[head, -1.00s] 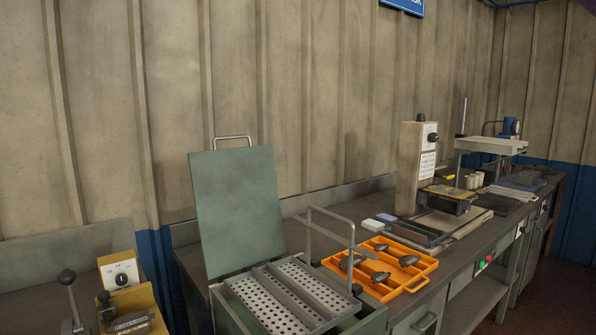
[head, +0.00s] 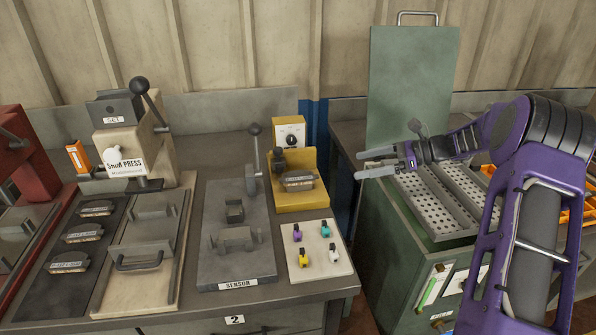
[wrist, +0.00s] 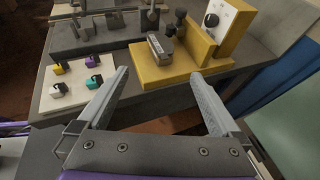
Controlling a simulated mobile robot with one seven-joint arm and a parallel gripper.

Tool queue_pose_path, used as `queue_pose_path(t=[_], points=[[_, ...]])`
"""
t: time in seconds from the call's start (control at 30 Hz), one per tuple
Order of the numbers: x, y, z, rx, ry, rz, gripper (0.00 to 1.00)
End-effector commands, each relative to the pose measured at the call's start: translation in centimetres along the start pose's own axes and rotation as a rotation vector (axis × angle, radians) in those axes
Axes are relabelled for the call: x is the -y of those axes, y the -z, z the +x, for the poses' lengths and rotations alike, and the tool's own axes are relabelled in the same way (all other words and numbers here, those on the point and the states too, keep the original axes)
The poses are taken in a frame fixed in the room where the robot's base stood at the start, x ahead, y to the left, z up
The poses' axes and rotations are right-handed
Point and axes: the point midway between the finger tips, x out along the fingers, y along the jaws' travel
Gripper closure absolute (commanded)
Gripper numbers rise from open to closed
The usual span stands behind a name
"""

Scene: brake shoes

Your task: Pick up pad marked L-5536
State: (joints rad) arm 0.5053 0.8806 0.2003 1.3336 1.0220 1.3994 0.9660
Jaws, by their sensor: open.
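My gripper (head: 362,164) is open and empty, in front of the green cabinet in the head view, pointing left. A dark pad with a pale label (head: 299,182) sits on the yellow fixture (head: 303,201), left of my gripper and apart from it. In the wrist view the pad (wrist: 160,47) is beyond the open fingers (wrist: 160,74), roughly between them. Several similar labelled pads, such as this one (head: 83,233), lie on a dark mat (head: 50,295) at the left. The labels are too small to read, so I cannot tell which is L-5536.
A white board (head: 318,268) with several coloured knobs lies in front of the yellow fixture. A grey sensor plate (head: 236,268) with a lever stands left of it. A beige press (head: 128,150) is farther left. The green cabinet (head: 392,240) with perforated trays stands right, across a gap.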

Motion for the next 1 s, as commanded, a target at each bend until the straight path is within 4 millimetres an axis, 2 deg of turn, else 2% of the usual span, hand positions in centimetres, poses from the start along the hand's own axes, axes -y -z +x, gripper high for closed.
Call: queue_pose_path(t=[0.5, 0.83, 1.0], points=[[-0.1, 0.1, 10.3, -0.002, -0.004, -0.002, 0.00], [0.0, -0.1, 12.5, -0.002, -0.002, -0.003, 0.00], [0.1, -0.2, 14.9, -0.002, -0.004, -0.003, 0.00]])
